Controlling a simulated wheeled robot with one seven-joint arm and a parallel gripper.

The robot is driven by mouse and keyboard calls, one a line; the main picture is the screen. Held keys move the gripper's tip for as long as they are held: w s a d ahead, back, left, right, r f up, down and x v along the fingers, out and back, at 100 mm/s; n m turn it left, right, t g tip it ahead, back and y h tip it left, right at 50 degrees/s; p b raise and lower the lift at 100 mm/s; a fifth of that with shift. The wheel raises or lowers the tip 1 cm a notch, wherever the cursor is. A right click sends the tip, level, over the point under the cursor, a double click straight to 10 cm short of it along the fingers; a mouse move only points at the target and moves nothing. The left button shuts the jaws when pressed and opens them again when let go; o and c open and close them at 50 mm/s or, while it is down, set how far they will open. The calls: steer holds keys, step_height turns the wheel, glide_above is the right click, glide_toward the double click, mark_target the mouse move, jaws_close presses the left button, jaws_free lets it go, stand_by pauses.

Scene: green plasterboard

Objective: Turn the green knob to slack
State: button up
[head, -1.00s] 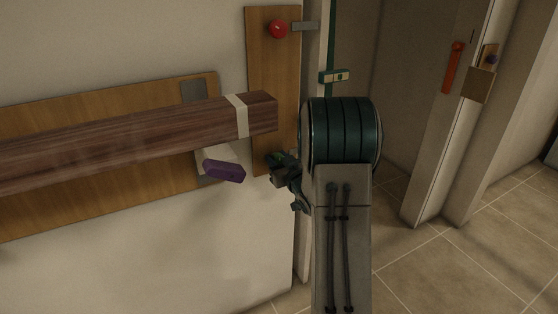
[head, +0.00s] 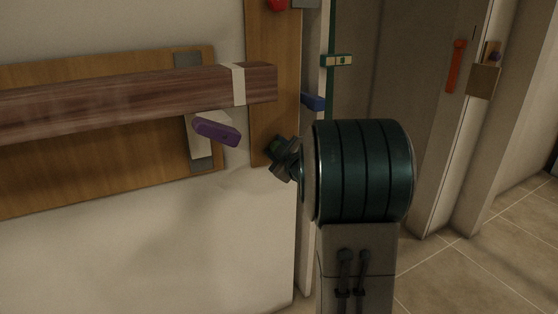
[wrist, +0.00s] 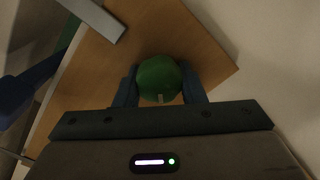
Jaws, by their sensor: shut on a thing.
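The green knob (wrist: 159,76) is round, with a small pale mark on its near rim, and sits on a wooden board (wrist: 190,38). In the wrist view my gripper (wrist: 159,92) has one finger on each side of the knob and is shut on it. In the head view my gripper (head: 276,151) is at the lower part of the upright wooden board, where only a little green shows between the fingers. My arm's dark rounded link hides what lies to the right of the gripper.
A dark wooden beam (head: 120,98) with a pale band runs across at left. A purple handle (head: 217,131) is below it. A red knob (head: 277,4) is at the board's top. A blue handle (head: 313,102) sticks out by the door edge, right of the board.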

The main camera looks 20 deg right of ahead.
steer(key=shift+n+b, duration=1.15)
steer(key=shift+n, duration=0.05)
steer(key=shift+w+r, duration=0.1)
steer(key=shift+r, duration=0.05)
steer(key=o, duration=1)
steer(key=s+p, duration=0.1)
steer(key=s, duration=0.6)
steer(key=s+p, duration=0.1)
steer(key=s, duration=0.5)
steer(key=shift+s+d, duration=0.2)
steer(key=shift+s, duration=0.2)
steer(key=shift+p, duration=0.3)
